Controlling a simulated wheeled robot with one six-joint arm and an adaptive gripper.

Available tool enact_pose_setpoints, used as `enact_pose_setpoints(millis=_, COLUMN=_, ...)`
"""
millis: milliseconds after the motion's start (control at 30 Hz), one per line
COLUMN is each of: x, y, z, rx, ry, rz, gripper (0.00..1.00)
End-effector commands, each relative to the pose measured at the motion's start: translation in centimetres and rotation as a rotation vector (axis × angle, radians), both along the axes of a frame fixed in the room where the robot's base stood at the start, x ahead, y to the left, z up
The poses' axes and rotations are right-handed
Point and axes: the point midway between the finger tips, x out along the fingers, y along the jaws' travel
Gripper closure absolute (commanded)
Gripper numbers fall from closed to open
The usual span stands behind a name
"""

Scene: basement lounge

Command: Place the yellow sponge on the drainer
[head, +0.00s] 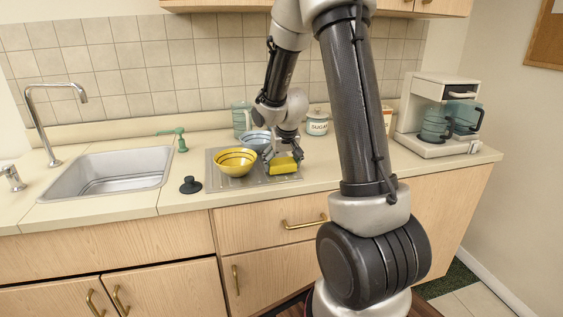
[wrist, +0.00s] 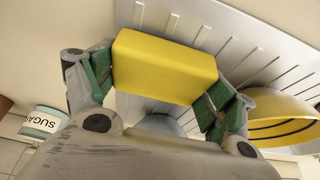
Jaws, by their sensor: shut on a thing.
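The yellow sponge (wrist: 163,66) is between the green-padded fingers of my gripper (wrist: 160,84) in the wrist view. My gripper is shut on it. In the head view the sponge (head: 284,165) is at the right part of the metal drainer (head: 213,181), with my gripper (head: 283,157) just above and behind it. The ribbed drainer (wrist: 218,40) fills the background behind the sponge in the wrist view. I cannot tell whether the sponge touches the drainer.
A yellow bowl (head: 235,162) and a blue bowl (head: 256,140) stand on the drainer left of the sponge. A sugar jar (head: 317,123) stands behind to the right. A black stopper (head: 190,185) lies between the sink (head: 110,174) and drainer. A coffee maker (head: 437,115) stands far right.

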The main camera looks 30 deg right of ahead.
Motion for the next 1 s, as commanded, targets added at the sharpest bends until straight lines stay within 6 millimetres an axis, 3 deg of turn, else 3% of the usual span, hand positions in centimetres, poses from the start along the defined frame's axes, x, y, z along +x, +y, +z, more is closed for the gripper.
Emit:
enact_pose_setpoints(millis=67, x=0.0, y=0.0, z=-0.3, rx=0.000, ry=0.001, rz=0.000, gripper=0.38)
enact_pose_setpoints(millis=100, x=0.0, y=0.0, z=-0.3, rx=0.000, ry=0.000, rz=0.000, gripper=0.11)
enact_pose_setpoints(millis=167, x=0.0, y=0.0, z=-0.2, rx=0.000, ry=0.000, rz=0.000, gripper=0.00)
enact_pose_setpoints(millis=633, x=0.0, y=0.0, z=0.5, rx=0.000, ry=-0.001, rz=-0.001, gripper=0.00)
enact_pose_setpoints(millis=1000, x=-2.8, y=0.8, z=7.6, rx=-0.001, ry=-0.006, rz=0.000, gripper=0.00)
